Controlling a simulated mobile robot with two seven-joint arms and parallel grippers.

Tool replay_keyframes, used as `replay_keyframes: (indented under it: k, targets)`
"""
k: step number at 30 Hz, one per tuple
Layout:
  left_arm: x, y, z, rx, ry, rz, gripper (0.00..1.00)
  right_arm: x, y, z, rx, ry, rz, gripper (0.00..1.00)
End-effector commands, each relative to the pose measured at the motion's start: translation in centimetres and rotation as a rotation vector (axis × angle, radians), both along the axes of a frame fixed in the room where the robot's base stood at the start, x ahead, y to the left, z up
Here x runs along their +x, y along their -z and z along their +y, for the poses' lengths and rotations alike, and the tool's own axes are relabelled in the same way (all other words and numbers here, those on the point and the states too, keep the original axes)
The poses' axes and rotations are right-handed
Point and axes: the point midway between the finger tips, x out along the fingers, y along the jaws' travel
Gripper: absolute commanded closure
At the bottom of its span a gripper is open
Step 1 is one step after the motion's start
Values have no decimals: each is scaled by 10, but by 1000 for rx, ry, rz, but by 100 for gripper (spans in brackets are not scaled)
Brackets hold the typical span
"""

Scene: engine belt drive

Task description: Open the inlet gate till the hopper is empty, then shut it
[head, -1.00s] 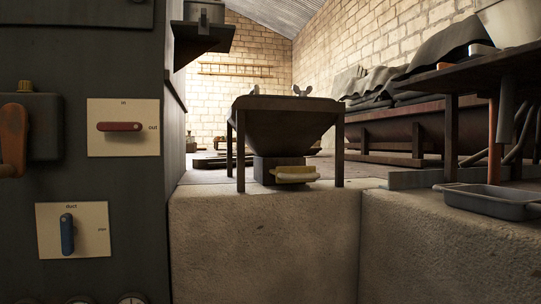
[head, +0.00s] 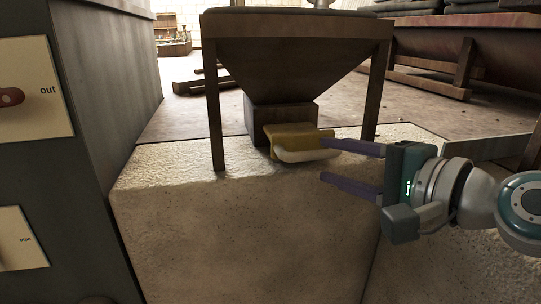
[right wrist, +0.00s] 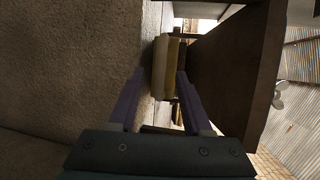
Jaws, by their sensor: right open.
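The dark hopper (head: 300,52) stands on legs on a stone block, wide at the top and narrowing to a box-shaped outlet. The inlet gate (head: 298,142) is a yellow piece with a pale handle bar at the front of that outlet. My right gripper (head: 352,164) is open and comes in from the right, its purple fingers pointing at the gate. In the right wrist view the gate (right wrist: 166,68) lies ahead, between and beyond the fingertips (right wrist: 160,74). Nothing is held. The hopper's inside is hidden. My left gripper is not in view.
The hopper's leg (head: 214,110) stands left of the gate and another leg (head: 377,85) right of it. The stone block (head: 240,235) lies below. A dark cabinet with a red lever (head: 11,97) is at left. A dark trough (head: 460,45) stands behind at right.

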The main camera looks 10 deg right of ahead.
Motion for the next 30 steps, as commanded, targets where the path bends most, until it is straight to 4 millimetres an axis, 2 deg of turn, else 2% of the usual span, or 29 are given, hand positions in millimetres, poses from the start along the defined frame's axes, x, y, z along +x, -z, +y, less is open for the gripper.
replay_keyframes:
  k: [3,8,19,30]
  targets:
    - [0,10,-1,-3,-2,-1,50,20,5,9,3,0,-3,50]
    - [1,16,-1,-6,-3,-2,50,36,9,16,-1,1,-1,50]
    - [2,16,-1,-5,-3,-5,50,41,9,19,-2,0,0,50]
    - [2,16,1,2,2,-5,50,41,9,19,-2,0,0,91]
